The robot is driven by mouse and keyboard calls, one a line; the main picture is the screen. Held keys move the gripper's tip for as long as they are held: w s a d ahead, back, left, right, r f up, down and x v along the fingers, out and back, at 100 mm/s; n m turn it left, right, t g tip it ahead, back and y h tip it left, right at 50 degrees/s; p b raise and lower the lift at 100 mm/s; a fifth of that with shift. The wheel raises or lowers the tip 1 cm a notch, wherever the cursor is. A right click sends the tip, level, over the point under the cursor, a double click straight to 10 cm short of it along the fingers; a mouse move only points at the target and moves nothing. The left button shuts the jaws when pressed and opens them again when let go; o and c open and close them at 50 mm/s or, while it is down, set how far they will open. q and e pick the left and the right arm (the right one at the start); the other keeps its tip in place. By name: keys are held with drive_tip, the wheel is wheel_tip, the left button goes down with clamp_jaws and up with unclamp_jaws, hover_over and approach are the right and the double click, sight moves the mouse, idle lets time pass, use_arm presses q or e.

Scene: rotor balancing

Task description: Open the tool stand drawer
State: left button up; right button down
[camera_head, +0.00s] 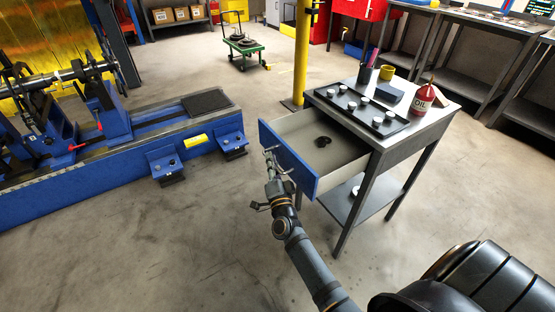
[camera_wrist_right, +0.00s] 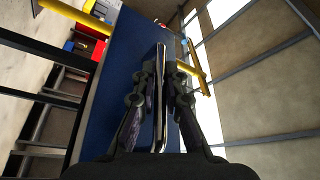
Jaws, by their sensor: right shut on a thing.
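The tool stand (camera_head: 372,170) is a grey metal table on legs with a lower shelf. Its drawer, with a blue front (camera_head: 288,160), is pulled well out toward the left, and a small dark ring-like object (camera_head: 323,142) lies inside. My right gripper (camera_head: 270,160) is at the outer face of the drawer front, shut on the handle. In the right wrist view the metal bar handle (camera_wrist_right: 161,95) runs between the two fingers (camera_wrist_right: 160,85), with the blue front (camera_wrist_right: 125,70) behind it. My left gripper is not in view.
On the stand top are a dark tray (camera_head: 362,115) with several light round pieces, a red oil can (camera_head: 424,98) and a yellow mug (camera_head: 386,73). A blue balancing machine (camera_head: 110,165) stands left. A yellow post (camera_head: 301,50) rises behind. The floor (camera_head: 190,230) in front is clear.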

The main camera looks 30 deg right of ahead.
drive_tip(key=shift+a, duration=0.25)
drive_tip(key=c, duration=1.4)
unclamp_jaws()
drive_tip(key=v, duration=0.7)
drive_tip(key=shift+s, duration=0.3)
drive_tip(key=shift+a, duration=0.1)
